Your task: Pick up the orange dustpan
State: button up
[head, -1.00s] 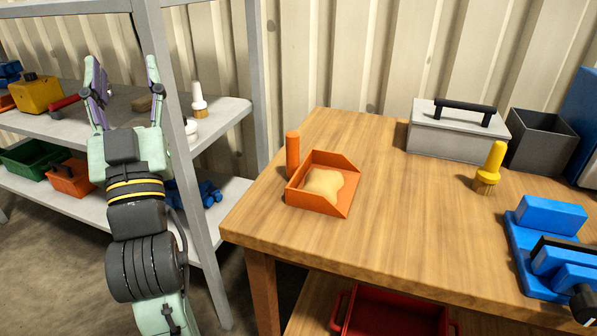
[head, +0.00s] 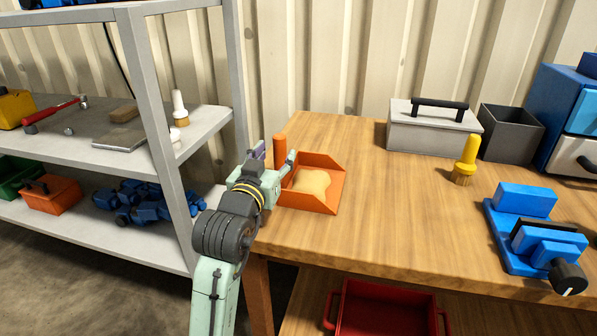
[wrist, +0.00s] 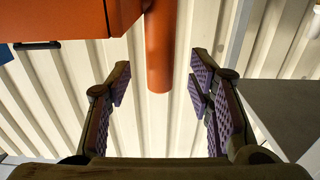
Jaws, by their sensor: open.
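My gripper (head: 272,158) is at the bench's left edge, close to the handle. In the wrist view the handle (wrist: 160,50) hangs down from the top between the two open fingers, with a gap on each side. Part of the pan (wrist: 65,18) shows at the top left there. The fingers have purple ridged pads and hold nothing.
The workbench (head: 400,220) also holds a grey toolbox (head: 430,128), a dark bin (head: 510,133), a yellow brush (head: 466,160) and a blue vise (head: 535,235). A grey metal shelf (head: 70,155) stands to the left. The bench middle is clear.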

aim_at(278, 151)
jog(key=p+x, duration=0.1)
jog(key=x, duration=0.3)
jog(key=shift+c, duration=0.5)
grip_shut()
